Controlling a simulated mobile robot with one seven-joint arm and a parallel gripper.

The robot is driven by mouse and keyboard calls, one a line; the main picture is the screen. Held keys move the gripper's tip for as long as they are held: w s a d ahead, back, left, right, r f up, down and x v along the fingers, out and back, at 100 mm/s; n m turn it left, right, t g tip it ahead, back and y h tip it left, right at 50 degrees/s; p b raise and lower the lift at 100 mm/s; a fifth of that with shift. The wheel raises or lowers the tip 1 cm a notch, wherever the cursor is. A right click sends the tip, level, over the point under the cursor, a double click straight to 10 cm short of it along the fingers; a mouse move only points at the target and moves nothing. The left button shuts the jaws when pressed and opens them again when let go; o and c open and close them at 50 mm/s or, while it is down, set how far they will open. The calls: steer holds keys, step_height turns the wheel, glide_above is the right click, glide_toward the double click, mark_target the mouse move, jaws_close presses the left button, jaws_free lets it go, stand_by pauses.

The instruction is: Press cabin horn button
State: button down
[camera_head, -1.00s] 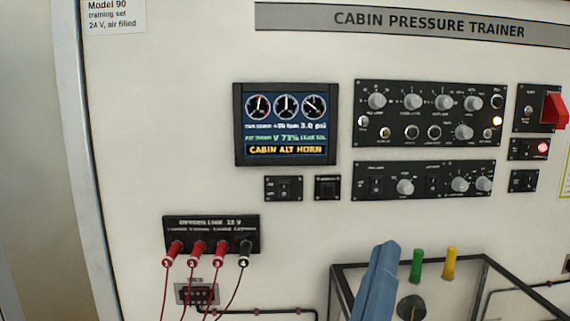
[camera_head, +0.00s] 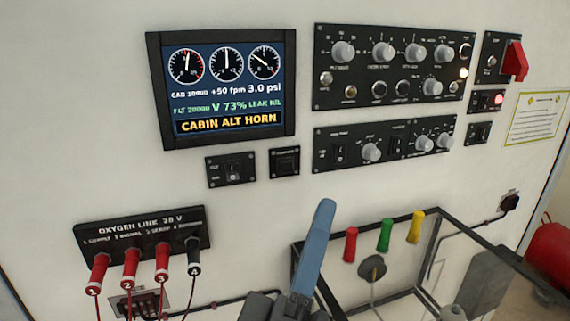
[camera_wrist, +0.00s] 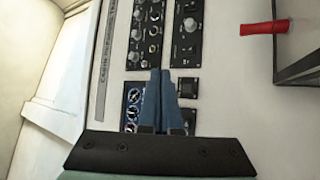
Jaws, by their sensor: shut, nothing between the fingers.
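The trainer's screen (camera_head: 226,85) reads CABIN ALT HORN in yellow. Below it are a small switch plate (camera_head: 231,170) and a small square black button plate (camera_head: 285,162). Their labels are too small to read, so I cannot tell for sure which is the horn button. My gripper (camera_head: 325,203) points up, below and right of the square plate in the head view, apart from the panel as far as I can tell. In the wrist view my gripper (camera_wrist: 161,72) is shut and empty, its blue fingers together, with the square plate (camera_wrist: 188,87) just to their right.
Two knob panels (camera_head: 390,65) (camera_head: 384,143) fill the upper right, beside a red guarded switch (camera_head: 514,61). An oxygen link block (camera_head: 142,233) with wired plugs sits lower left. A dark-framed bin (camera_head: 297,250) with red, green and yellow handles juts out near my gripper.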

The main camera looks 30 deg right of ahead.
steer(key=shift+w+d, duration=0.35)
steer(key=shift+w, duration=1.1)
steer(key=shift+w+d, duration=0.35)
steer(key=shift+w, duration=1.05)
steer(key=shift+w+d, duration=0.35)
steer(key=shift+w, duration=1.1)
steer(key=shift+w+d+b, duration=0.1)
steer(key=shift+w+b, duration=0.25)
steer(key=shift+w, duration=0.1)
steer(key=shift+w+d, duration=0.1)
steer(key=shift+w, duration=0.3)
steer(key=shift+s, duration=0.15)
steer(key=shift+s+a, duration=0.2)
steer(key=shift+s, duration=0.45)
steer(key=shift+s+a, duration=0.2)
steer(key=shift+s, duration=0.6)
steer(key=shift+s+a, duration=0.25)
steer(key=shift+s, duration=0.55)
steer(key=shift+s+a, duration=0.2)
steer(key=shift+s, duration=0.6)
